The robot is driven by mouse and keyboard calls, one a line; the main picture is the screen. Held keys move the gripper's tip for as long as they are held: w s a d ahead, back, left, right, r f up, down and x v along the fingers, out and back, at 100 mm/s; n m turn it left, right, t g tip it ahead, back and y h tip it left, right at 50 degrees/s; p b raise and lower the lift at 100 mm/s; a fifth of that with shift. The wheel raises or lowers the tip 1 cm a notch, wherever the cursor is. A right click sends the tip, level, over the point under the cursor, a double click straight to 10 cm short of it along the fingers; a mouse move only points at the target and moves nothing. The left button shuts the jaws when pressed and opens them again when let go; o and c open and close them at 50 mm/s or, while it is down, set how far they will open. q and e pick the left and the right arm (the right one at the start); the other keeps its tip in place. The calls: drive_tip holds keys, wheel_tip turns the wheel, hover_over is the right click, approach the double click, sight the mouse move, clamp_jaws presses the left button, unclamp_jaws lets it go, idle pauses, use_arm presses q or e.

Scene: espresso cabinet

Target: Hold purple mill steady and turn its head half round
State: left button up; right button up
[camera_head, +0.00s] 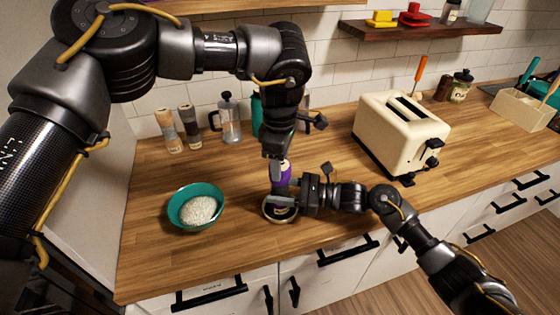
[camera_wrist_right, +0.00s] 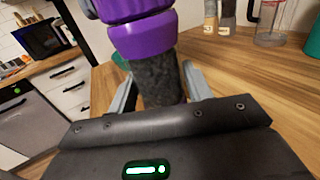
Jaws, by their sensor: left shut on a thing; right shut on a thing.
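The purple mill (camera_head: 285,172) stands upright near the front edge of the wooden counter. My left gripper (camera_head: 276,172) comes down from above and is shut on the mill's upper part. My right gripper (camera_head: 281,195) reaches in from the right, low and level, and is shut on the mill's lower body. In the right wrist view the mill's purple part (camera_wrist_right: 146,38) sits above a dark grey, rough section between the right fingers (camera_wrist_right: 157,88). The grippers hide much of the mill in the head view, and its top is cut off in the wrist view.
A round, light-rimmed dish (camera_head: 268,216) is at the mill's foot. A teal bowl of white grains (camera_head: 176,208) stands to the left. Two mills (camera_head: 168,132) and a glass press (camera_head: 230,120) stand behind. A cream toaster (camera_head: 385,125) is to the right.

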use_arm(q)
drive_tip(key=shift+m, duration=1)
drive_tip(key=o, duration=1)
drive_tip(key=shift+r, duration=0.1)
wheel_tip(320, 180, up, 12)
drive_tip(key=shift+f, duration=0.1)
